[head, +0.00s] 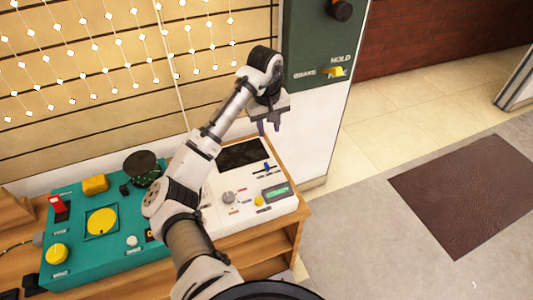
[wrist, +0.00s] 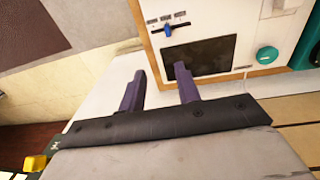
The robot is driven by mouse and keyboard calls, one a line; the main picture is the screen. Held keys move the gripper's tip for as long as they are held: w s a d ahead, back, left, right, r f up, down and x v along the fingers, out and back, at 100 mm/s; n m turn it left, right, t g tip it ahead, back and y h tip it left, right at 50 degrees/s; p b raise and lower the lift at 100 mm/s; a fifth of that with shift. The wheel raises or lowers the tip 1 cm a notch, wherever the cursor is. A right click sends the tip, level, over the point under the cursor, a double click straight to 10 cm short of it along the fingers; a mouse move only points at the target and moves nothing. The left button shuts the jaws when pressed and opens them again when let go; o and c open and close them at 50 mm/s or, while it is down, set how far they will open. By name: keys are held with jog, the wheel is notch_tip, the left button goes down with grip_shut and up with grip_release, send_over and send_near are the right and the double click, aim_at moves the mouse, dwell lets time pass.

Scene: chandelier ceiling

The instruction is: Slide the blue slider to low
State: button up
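The blue slider (head: 266,167) is on the white panel (head: 222,217), just right of a dark screen. In the wrist view the slider (wrist: 168,30) sits near the middle of a short track with small marks above it, too small to read. My gripper (head: 268,127) is in the air above and behind the panel, near the dark green wall unit. Its two purple fingers stand apart with nothing between them in the wrist view (wrist: 160,78). The gripper is apart from the slider.
The dark screen (head: 243,153) lies beside the slider. A green display (head: 275,192) and a yellow knob (head: 258,201) are nearer the front. A teal panel (head: 82,265) with yellow buttons stands left. The dark green wall unit (head: 312,45) has a yellow lever (head: 337,73).

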aim_at(267, 164)
jog(key=shift+g+y, duration=0.3)
jog(key=shift+g, duration=0.1)
jog(key=f, duration=0.5)
jog(key=f+b, duration=0.1)
jog(key=f, duration=0.3)
jog(key=s+f+b, duration=0.1)
jog(key=f, duration=0.4)
jog(key=shift+a+f, duration=0.25)
jog(key=shift+f, duration=0.05)
grip_shut()
